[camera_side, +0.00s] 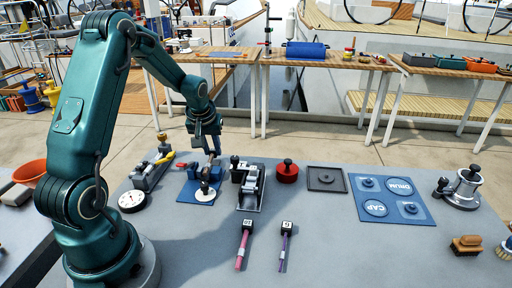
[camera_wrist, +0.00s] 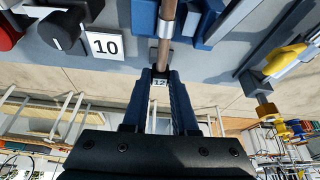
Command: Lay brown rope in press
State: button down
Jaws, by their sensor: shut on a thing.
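A brown rope (camera_wrist: 167,28) shows in the wrist view as a straight brown length with a pale band. Its dark end piece, tagged 12 (camera_wrist: 160,82), sits between the fingers of my gripper (camera_wrist: 161,76), which is shut on it. In the side view my gripper (camera_side: 208,148) points down above a blue-based fixture (camera_side: 187,195) with a pale disc, possibly the press. In the wrist view the rope runs between blue blocks (camera_wrist: 146,18) of this fixture. I cannot tell whether the rope touches its bottom.
A silver channel fixture with black blocks (camera_side: 251,190) stands close right. A yellow-levered clamp (camera_side: 150,172) and round dial (camera_side: 131,201) are left. A pink rope (camera_side: 242,249) and purple rope (camera_side: 284,248) lie in front. A red pot (camera_side: 287,173) and blue DRUM/CAP board (camera_side: 388,199) are right.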

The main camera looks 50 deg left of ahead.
jog(key=shift+f, duration=0.25)
dwell(0.3)
jog(key=shift+r, duration=0.35)
jog(key=shift+r, duration=0.25)
jog(key=shift+f, duration=0.6)
dwell(1.0)
jog(key=shift+r, duration=0.25)
jog(key=shift+r, duration=0.4)
jog(key=shift+f, duration=0.6)
dwell(0.9)
